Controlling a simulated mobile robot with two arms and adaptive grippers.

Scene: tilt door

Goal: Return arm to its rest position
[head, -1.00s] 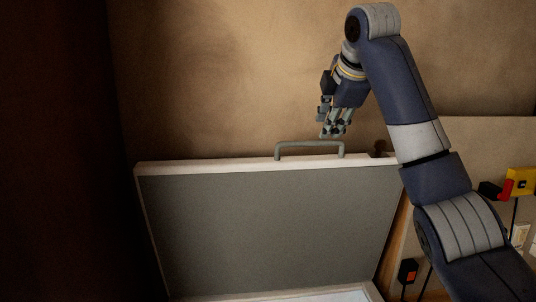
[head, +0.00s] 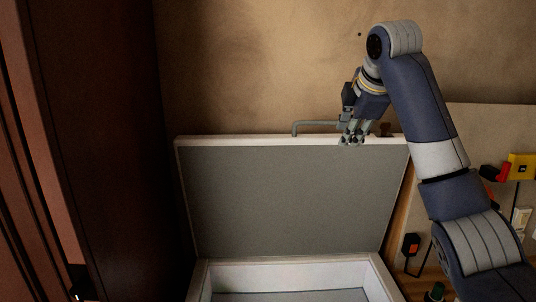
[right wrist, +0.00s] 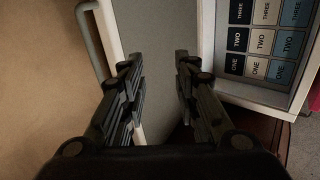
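My right arm comes in from the right in the head view. Its gripper (head: 352,140) overlaps the top edge of a raised grey door panel (head: 290,195) with a pale frame. The panel's bar handle (head: 312,124) is partly covered by the gripper's fingers. In the right wrist view, the right gripper (right wrist: 157,62) has its two fingers apart with nothing held between them. The handle (right wrist: 90,40) passes left of the fingers there, and the panel (right wrist: 150,25) lies behind them. Contact cannot be told. My left gripper is in no view.
Below the panel is an open white-walled box (head: 290,274). The right wrist view shows a board with number-word labels (right wrist: 262,40). A brown cabinet side (head: 95,150) stands left. A panel with coloured switches (head: 521,167) is at the right, near my arm.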

